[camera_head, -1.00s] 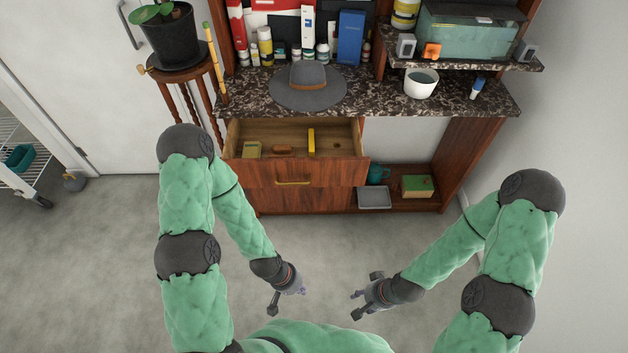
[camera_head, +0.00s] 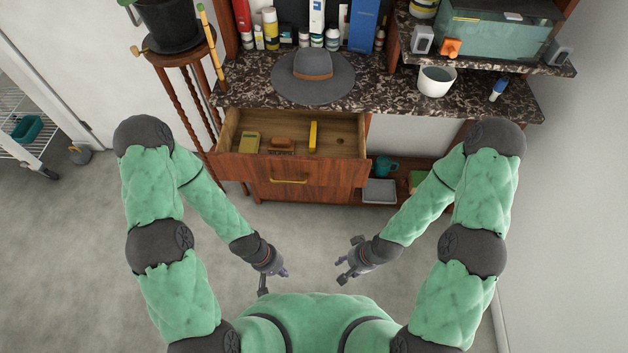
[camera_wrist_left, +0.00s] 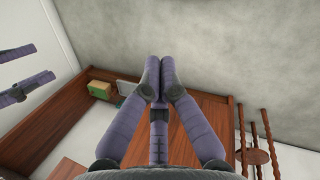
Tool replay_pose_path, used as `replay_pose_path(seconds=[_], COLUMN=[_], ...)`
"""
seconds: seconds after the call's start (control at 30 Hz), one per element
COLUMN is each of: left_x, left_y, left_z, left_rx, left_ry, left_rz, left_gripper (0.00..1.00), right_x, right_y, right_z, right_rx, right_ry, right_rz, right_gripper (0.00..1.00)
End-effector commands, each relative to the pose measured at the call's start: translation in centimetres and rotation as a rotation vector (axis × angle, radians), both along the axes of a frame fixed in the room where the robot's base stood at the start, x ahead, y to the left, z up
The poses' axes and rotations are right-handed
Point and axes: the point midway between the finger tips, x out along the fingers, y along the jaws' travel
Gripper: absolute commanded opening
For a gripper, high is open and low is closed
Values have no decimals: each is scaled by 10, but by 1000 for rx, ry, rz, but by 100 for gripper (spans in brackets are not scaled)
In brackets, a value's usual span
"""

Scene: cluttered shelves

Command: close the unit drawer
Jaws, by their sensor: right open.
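The wooden unit drawer (camera_head: 230,165) stands pulled out under the dark speckled countertop, with a brass handle (camera_head: 289,181) low at its front. Inside lie an olive-yellow block (camera_head: 250,142), a brown brush-like item (camera_head: 281,146) and an upright yellow item (camera_head: 313,135). My left gripper (camera_head: 274,281) is below the drawer front in the head view, apart from it and empty. My right gripper (camera_head: 350,259) is open and empty, to the right, also clear of the drawer.
A grey hat (camera_head: 313,78) and a white cup (camera_head: 436,81) stand on the countertop. A plant stand (camera_head: 182,65) is close by the drawer's left. A grey tray (camera_head: 379,191) and a teal mug (camera_head: 386,166) sit on the low right shelf. Grey floor is free before the unit.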

Motion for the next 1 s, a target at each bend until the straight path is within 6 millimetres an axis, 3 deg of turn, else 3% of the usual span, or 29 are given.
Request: replay_pose_path(seconds=[0.33,0.47,0.57,0.67,0.8,0.87,1.0], left_x=[-42,-56,-54,-37,7,33,88], left_y=[-6,-24,-46,-69,-88,-88,-68], left_z=[6,19,36,57,85,96,113], left_rx=[-16,-54,-120,-220,-429,-544,-838], left_ry=[407,659,908,1167,1541,1693,1986], left_rz=[429,702,972,1233,1549,1661,1838], left_gripper=[0,0,0,0,0,0,0], right_x=[1,1,1,1,1,1,1], right_y=[0,0,0,0,0,0,0], right_z=[7,11,15,18,20,22,24], right_rx=[0,0,0,0,0,0,0], right_ry=[-2,-2,-2,-2,-2,-2,-2], right_rz=[-1,-1,-1,-1,-1,-1,-1], right_gripper=[43,43,43,43,43,43,43])
